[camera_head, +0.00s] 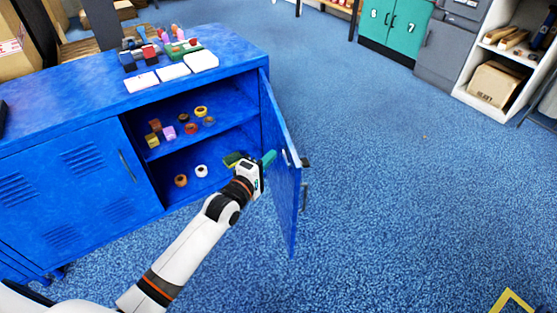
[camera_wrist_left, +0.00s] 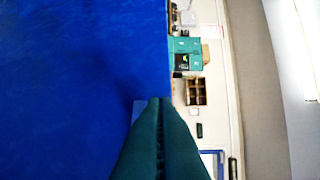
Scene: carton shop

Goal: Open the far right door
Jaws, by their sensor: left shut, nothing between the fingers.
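The blue cabinet (camera_head: 62,122) stands at the left in the head view. Its far right door (camera_head: 285,185) is swung well out from the front, and the right compartment is exposed. A handle (camera_head: 304,197) shows at the door's outer side. My left gripper (camera_head: 268,159) is shut and empty, on the inner side of the open door, with its teal fingertips close to the door's inner face. I cannot tell if they touch. In the left wrist view the shut fingers (camera_wrist_left: 160,112) point beside a large blue surface (camera_wrist_left: 80,70), probably the door. My right gripper is out of view.
The left door (camera_head: 85,175) is closed. Several tape rolls (camera_head: 201,171) and small items sit on the cabinet's shelves. White boxes (camera_head: 173,72) and other goods lie on top. Blue carpet right of the door is clear. Teal lockers (camera_head: 395,25) and a white shelf (camera_head: 490,65) stand farther back.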

